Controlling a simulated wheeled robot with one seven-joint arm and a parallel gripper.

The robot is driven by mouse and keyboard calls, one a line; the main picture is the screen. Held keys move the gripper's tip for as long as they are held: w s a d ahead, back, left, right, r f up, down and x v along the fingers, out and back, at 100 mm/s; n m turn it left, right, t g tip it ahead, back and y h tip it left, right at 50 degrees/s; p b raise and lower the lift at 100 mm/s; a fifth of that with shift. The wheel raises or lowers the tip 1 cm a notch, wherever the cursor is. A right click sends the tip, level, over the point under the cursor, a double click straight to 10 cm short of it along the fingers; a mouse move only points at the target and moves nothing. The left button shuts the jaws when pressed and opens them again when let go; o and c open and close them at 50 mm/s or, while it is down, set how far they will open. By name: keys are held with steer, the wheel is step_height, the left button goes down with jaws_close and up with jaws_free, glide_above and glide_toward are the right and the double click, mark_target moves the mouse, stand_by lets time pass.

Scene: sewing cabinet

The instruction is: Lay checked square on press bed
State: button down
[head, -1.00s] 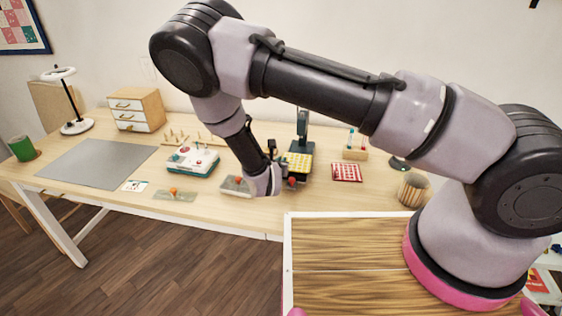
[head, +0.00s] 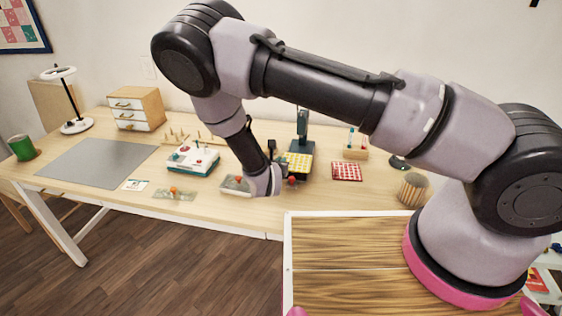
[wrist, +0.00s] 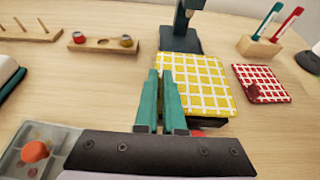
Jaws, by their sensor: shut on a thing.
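The yellow-and-white checked square (wrist: 200,82) lies flat over the bed of the dark green press (wrist: 178,42), covering most of it; whether it fully touches the bed is hidden. It also shows in the head view (head: 300,161), just right of my wrist. My gripper (wrist: 161,76) is shut on the yellow checked square at its left side, the teal fingers close together with a thin gap. In the head view the fingertips are hidden behind my wrist. The press column (head: 302,125) rises behind the square.
A red checked square (head: 346,171) lies to the right of the press. A pen block (wrist: 259,46) stands behind it. A grey tray with an orange knob (wrist: 36,152) is at left.

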steer(key=shift+f, duration=0.2)
stand_by(0.5)
steer(key=c, duration=0.9)
jaws_free()
steer(key=shift+c, duration=0.2)
steer(key=v, duration=1)
steer(key=shift+s, duration=0.4)
steer(key=shift+r, duration=0.2)
